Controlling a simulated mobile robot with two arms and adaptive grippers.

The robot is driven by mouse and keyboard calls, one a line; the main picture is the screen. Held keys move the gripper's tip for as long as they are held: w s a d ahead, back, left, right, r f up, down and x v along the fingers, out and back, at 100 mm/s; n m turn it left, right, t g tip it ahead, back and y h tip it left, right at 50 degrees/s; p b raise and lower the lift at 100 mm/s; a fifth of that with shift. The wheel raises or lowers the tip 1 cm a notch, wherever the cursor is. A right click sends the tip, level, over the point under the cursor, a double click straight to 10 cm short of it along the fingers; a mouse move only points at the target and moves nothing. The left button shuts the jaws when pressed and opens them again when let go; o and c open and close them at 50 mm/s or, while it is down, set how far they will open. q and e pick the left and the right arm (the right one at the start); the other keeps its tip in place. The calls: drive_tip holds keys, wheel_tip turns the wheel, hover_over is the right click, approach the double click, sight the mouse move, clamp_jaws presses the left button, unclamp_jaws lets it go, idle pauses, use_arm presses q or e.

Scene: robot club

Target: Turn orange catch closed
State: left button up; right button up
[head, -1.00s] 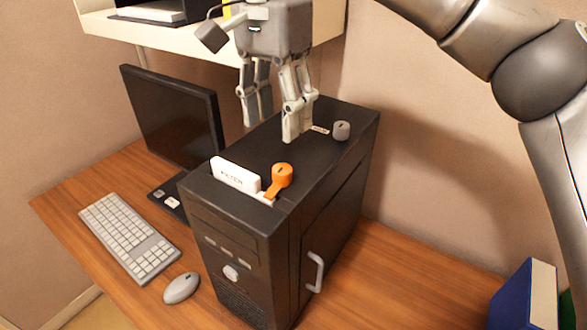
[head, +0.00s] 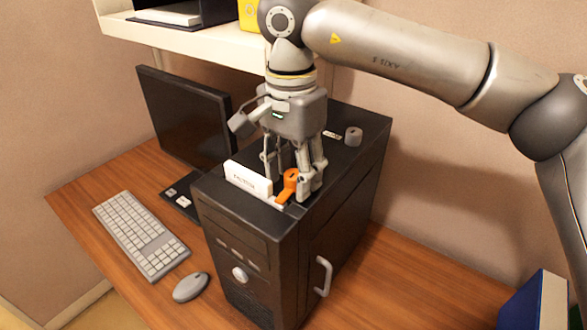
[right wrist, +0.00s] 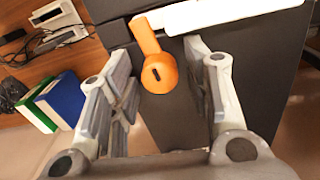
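The orange catch (head: 289,183) is on the top front edge of the black computer tower (head: 240,230), beside a white lettered block (head: 247,180). Its arm points toward the front of the tower. My right gripper (head: 288,187) points down over it, with its fingers on either side of the catch. In the right wrist view the catch (right wrist: 158,73) shows between the two open fingers, with a visible gap on each side. Part of the catch is hidden by a finger in the head view. My left gripper is not in view.
A grey knob (head: 353,136) stands farther back on the tower's top. A handle (head: 323,276) sticks out of its side. A monitor (head: 185,115), keyboard (head: 141,234) and mouse (head: 191,287) are to the left. A shelf (head: 180,42) hangs behind.

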sight(292, 173)
drive_tip(key=c, duration=0.8)
drive_tip(key=shift+m+b, duration=0.35)
drive_tip(key=shift+m, duration=0.45)
drive_tip(key=o, duration=1)
drive_tip(key=shift+o, duration=0.2)
drive_tip(key=shift+r, duration=0.1)
wheel_tip(292, 173, up, 12)
drive_tip(key=shift+w, duration=0.15)
drive_tip(key=shift+a, duration=0.15)
